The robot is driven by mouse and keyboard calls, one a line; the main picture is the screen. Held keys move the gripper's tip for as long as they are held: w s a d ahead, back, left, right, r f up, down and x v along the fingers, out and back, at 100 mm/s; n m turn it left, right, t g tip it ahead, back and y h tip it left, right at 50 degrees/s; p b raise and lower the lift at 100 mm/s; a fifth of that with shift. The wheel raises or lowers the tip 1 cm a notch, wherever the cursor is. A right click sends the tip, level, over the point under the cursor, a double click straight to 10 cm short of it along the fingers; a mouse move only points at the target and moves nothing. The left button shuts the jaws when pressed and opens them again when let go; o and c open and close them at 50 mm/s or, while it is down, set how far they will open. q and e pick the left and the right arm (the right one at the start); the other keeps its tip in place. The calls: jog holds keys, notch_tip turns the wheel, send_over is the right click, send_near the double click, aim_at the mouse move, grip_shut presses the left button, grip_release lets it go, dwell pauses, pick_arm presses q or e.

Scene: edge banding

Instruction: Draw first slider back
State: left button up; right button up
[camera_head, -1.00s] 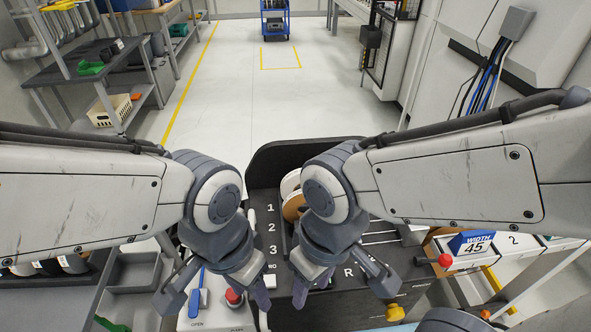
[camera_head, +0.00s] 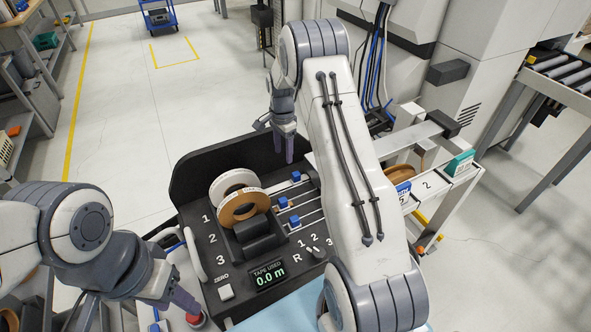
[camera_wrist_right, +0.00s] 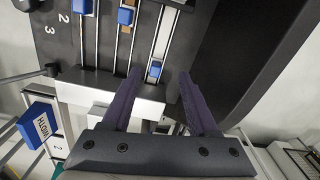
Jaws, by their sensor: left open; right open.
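The first slider is a small blue knob (camera_head: 296,176) on the farthest rail of the black machine panel (camera_head: 205,185), towards the rail's right end. My right gripper (camera_head: 284,155) is open and empty, pointing down near it. In the right wrist view, the knob (camera_wrist_right: 155,69) shows between the two purple fingertips (camera_wrist_right: 159,75), with space on both sides; I cannot tell how high the tips are above it. Two other blue knobs (camera_head: 283,202) (camera_head: 295,220) sit on the nearer rails. My left gripper (camera_head: 183,300) is open near the red button (camera_head: 195,319).
White and brown tape rolls (camera_head: 240,205) stand in the panel left of the rails. A display (camera_head: 269,276) reads 0.0 m. A rail with coloured blocks (camera_head: 459,164) extends to the right.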

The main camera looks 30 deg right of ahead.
jog(key=m, duration=0.2)
send_over(296, 174)
notch_tip(296, 174, down, 3)
jog(key=shift+w+d+f, duration=0.1)
notch_tip(296, 174, down, 8)
jog(key=p, duration=0.3)
jog(key=shift+f, duration=0.95)
grip_shut()
